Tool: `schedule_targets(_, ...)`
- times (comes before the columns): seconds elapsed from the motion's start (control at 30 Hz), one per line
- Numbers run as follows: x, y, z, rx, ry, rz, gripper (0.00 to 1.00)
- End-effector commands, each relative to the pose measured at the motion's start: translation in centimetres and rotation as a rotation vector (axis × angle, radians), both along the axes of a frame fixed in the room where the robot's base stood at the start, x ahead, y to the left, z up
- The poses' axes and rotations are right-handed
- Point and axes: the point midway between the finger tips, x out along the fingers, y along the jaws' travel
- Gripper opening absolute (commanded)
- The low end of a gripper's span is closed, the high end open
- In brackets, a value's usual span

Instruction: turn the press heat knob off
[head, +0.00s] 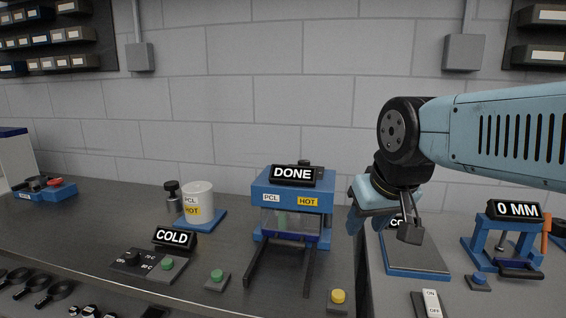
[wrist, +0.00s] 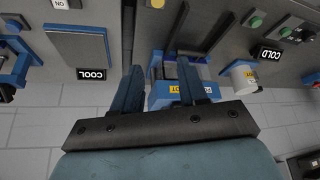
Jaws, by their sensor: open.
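A black knob (head: 131,257) sits on a dark control panel (head: 153,268) marked OFF, 75 C and 80 C, in front of a COLD display (head: 174,238). I cannot read its pointer clearly. The blue press (head: 291,197) shows DONE and carries PCL and HOT labels; it also shows in the wrist view (wrist: 173,102) behind my fingers. The panel is at the upper right of the wrist view (wrist: 296,22). My gripper (head: 385,212) is open and empty, raised right of the press and well away from the knob. Its fingers also show in the wrist view (wrist: 160,82).
A white drum (head: 198,203) labelled PCL and HOT stands behind the COLD display. A green button (head: 217,276) and yellow button (head: 338,297) lie along the bench front. A plate (head: 415,256) and a 0 MM device (head: 507,236) stand right.

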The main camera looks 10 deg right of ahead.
Motion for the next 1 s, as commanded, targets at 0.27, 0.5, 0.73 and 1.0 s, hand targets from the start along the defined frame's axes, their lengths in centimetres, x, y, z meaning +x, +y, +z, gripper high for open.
schedule_targets(0.27,0.0,0.0,0.0,0.000,0.000,-0.001,0.43)
schedule_targets(0.5,1.1,-0.1,1.1,0.029,0.016,-0.044,0.66)
schedule_targets(0.73,5.5,1.0,4.7,0.132,0.075,-0.211,0.67)
schedule_targets(1.0,11.6,0.4,8.5,0.247,0.155,-0.454,0.67)
